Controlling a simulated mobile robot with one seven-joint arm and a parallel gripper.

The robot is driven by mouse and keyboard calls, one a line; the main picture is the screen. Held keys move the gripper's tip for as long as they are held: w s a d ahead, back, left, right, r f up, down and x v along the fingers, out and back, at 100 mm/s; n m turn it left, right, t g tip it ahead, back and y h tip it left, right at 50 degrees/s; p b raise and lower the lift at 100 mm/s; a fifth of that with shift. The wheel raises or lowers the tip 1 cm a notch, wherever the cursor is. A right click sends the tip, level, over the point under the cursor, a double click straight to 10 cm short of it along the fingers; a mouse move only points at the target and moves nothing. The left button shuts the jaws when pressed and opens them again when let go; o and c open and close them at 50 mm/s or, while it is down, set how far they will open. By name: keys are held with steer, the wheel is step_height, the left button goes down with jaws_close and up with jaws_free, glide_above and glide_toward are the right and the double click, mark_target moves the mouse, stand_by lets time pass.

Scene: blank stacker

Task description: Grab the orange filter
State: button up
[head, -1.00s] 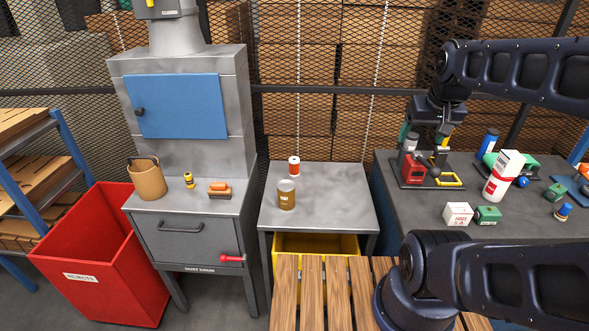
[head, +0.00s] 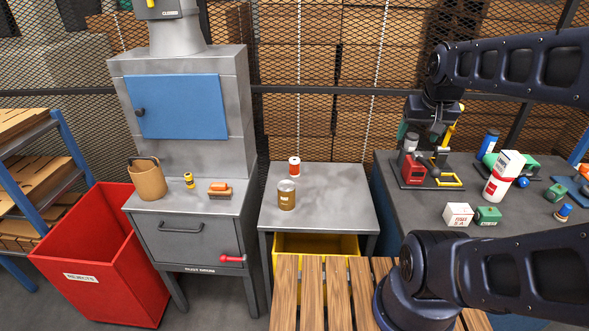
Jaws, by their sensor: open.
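My gripper (head: 428,148) is open, pointing down above the dark bench at the right, well apart from the orange cylinder. Nothing shows between its fingers, though the fingertips overlap bench items in the picture and are hard to make out.
An orange-topped brush (head: 219,189), a small yellow bottle (head: 189,180) and a tan bucket (head: 147,179) sit on the grey cabinet. A red bin (head: 95,270) stands at left. The dark bench (head: 420,212) holds bottles and boxes. The middle table's right side is clear.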

steer(key=w+a+f+m+t+y, duration=0.1)
steer(key=w+a+f+m, duration=0.3)
steer(key=w+f, duration=0.6)
steer(key=w+a+f+m+t+y, duration=0.15)
steer(key=w+a+f, duration=0.45)
steer(key=w, duration=0.8)
steer(key=m+t+y, duration=0.4)
steer(key=m+y, duration=0.3)
steer(key=m, duration=0.7)
glide_toward(293, 162)
steer(key=f, duration=0.1)
steer(key=w+f, duration=0.2)
steer(key=f, duration=0.1)
steer(key=shift+w+d, duration=0.2)
steer(key=shift+d, duration=0.1)
steer(key=m, duration=0.1)
steer(key=a+m+t, duration=0.1)
steer(key=m, duration=0.1)
steer(key=f+m+t, duration=0.1)
steer(key=shift+s+a+m, duration=0.25)
steer(key=m, duration=0.2)
steer(key=m+t, duration=0.2)
steer(key=m, duration=0.1)
steer(key=shift+s+a+f+m+t+h, duration=0.1)
steer(key=shift+s+f+m+t+h, duration=0.1)
steer(key=shift+s+m+t+h, duration=0.1)
steer(key=shift+x, duration=5.45)
